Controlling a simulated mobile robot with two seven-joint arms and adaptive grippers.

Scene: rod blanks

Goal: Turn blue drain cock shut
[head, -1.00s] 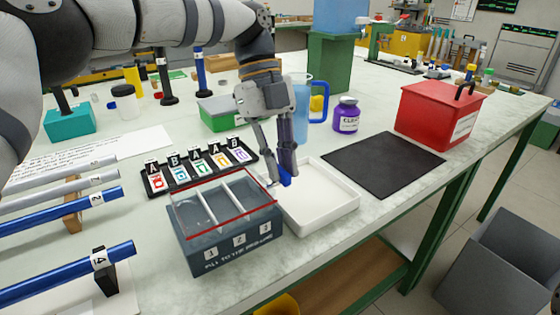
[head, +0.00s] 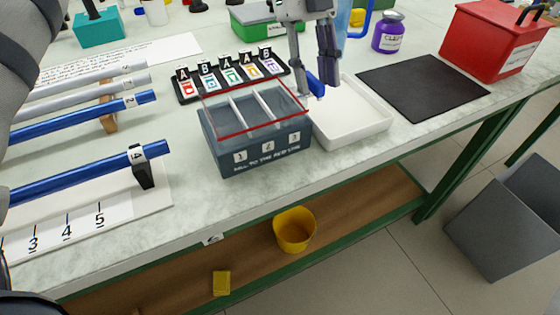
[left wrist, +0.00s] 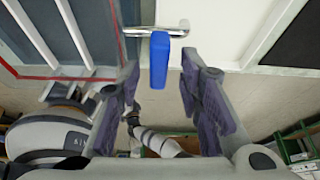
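The blue drain cock (head: 315,85) sits on the right side of a dark grey tank (head: 235,158) with three compartments and a red line near its rim. In the left wrist view the blue lever (left wrist: 159,62) extends across a short metal pipe (left wrist: 150,32) with a bent end. My left gripper (head: 317,87) is at the cock, fingers pointing down. In the left wrist view my left gripper (left wrist: 160,76) is open, one finger on each side of the lever, with gaps visible. My right gripper is not in view.
A white tray (head: 365,132) stands under the cock, right of the tank. A letter card rack (head: 186,98) is behind the tank. Blue and grey rods (head: 85,172) lie at left. A black mat (head: 425,85) and red box (head: 500,42) are at right. A yellow bucket (head: 294,232) stands below.

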